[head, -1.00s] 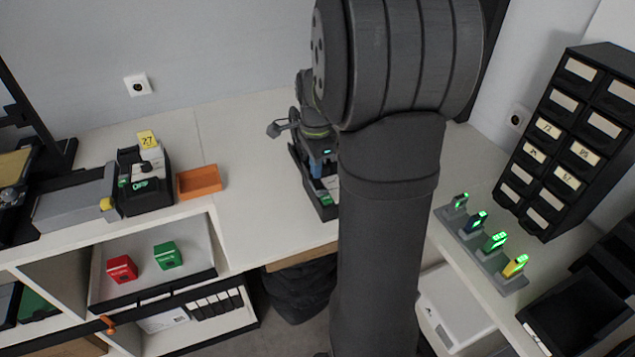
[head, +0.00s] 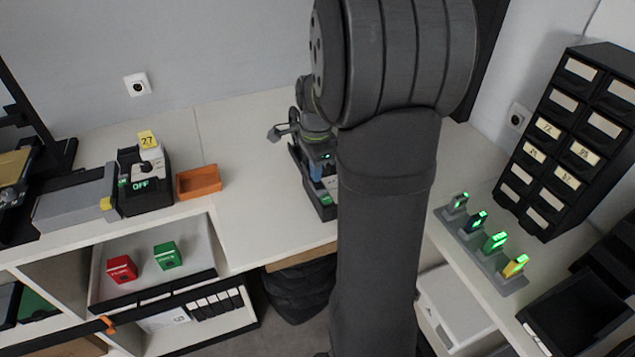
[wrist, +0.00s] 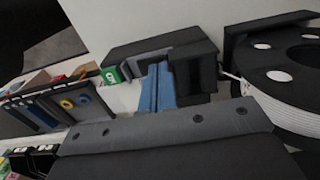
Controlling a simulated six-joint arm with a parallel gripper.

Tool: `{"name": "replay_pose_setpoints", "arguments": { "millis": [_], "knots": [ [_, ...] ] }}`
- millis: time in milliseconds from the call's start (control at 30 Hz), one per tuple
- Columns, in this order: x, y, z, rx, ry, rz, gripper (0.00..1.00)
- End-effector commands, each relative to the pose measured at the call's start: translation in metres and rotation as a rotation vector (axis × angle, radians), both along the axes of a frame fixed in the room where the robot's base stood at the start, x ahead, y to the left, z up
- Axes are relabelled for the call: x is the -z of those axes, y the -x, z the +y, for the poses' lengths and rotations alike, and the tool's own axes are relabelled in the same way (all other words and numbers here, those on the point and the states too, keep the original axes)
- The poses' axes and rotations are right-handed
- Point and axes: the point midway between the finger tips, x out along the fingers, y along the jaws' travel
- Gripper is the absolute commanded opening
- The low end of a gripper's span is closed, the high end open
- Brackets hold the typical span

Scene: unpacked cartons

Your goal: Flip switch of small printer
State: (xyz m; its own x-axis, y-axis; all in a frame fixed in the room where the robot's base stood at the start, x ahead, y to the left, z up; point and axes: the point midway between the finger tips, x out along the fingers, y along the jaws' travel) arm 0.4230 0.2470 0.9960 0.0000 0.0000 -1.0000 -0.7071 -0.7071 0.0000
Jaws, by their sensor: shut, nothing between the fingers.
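A dark, low device with a green label (head: 326,200) stands mid-counter in the head view, mostly hidden behind my arm. I take it for the small printer, but cannot be sure. The wrist view shows a black box-like housing (wrist: 200,64) and a green label (wrist: 111,75) beside it. My gripper (wrist: 160,74) shows there as two blue strips side by side, shut and empty, reaching against or just over the housing. Whether they touch it, and where the switch is, I cannot tell.
A grey and black machine (head: 75,208) with an OFF sign stands at the left, next to an orange tray (head: 199,182). A large reel (wrist: 290,85) is close at right in the wrist view. Black drawers (head: 565,140) and a lit rack (head: 480,250) are at right.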

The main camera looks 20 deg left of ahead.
Motion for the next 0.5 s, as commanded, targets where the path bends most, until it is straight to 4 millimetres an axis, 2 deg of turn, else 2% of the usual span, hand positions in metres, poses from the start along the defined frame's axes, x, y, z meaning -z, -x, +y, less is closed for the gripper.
{"name": "replay_pose_setpoints", "arguments": {
  "millis": [500],
  "knots": [
    [0.0041, 0.0001, -0.0001, 0.0, 0.0, 0.0, 0.0]
  ]
}}
